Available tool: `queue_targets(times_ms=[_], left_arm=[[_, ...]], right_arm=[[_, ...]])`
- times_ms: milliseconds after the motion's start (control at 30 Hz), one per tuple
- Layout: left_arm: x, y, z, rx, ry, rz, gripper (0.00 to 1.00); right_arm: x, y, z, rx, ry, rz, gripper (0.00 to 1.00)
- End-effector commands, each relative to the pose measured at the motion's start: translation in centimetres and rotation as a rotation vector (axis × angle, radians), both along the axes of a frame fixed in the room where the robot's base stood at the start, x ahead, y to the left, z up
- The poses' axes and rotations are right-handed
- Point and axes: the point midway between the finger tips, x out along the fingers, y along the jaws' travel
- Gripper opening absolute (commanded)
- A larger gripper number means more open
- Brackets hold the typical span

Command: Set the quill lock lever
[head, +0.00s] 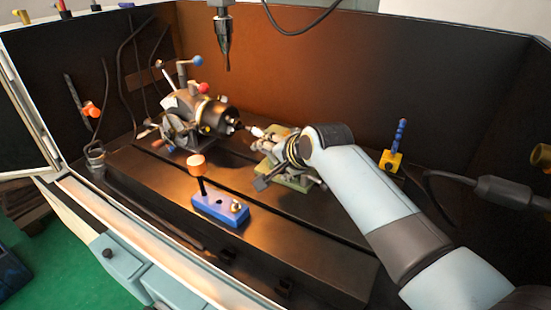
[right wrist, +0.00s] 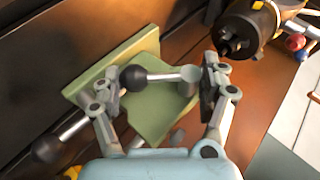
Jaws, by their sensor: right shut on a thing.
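The green tailstock (head: 288,178) sits on the dark machine table, facing the chuck; its green body (right wrist: 150,110) fills the middle of the right wrist view. A lever with a black ball knob (right wrist: 134,77) and a pale metal rod runs between my right gripper's fingers (right wrist: 161,78). I take it for the quill lock lever. The fingers lie at either end of it, and the gripper is shut on it. In the head view my right gripper (head: 283,148) is over the tailstock, largely hidden by its own wrist. My left gripper is not in view.
The black indexing chuck (head: 212,112) with coloured knobs stands left of the tailstock; its end (right wrist: 238,32) shows at upper right in the wrist view. A spindle (head: 222,45) hangs above.

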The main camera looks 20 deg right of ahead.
Motion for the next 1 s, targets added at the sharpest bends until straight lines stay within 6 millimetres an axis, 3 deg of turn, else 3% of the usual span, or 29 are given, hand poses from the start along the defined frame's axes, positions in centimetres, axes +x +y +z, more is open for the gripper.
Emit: queue_targets(times_ms=[33,467,500,633,1000], left_arm=[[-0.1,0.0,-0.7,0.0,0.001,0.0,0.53],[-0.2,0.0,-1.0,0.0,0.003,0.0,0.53],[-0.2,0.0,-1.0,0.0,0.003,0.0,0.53],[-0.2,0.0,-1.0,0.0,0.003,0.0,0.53],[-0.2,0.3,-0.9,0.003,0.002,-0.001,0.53]], right_arm=[[-0.4,-0.1,-1.3,0.018,-0.014,0.002,0.2],[-0.3,0.0,-1.2,0.062,-0.07,0.001,0.19],[-0.3,0.0,-1.2,0.063,-0.07,0.002,0.82],[-0.3,0.0,-1.1,0.064,-0.072,0.001,0.98],[0.0,0.1,0.1,0.067,-0.082,0.0,0.98]])
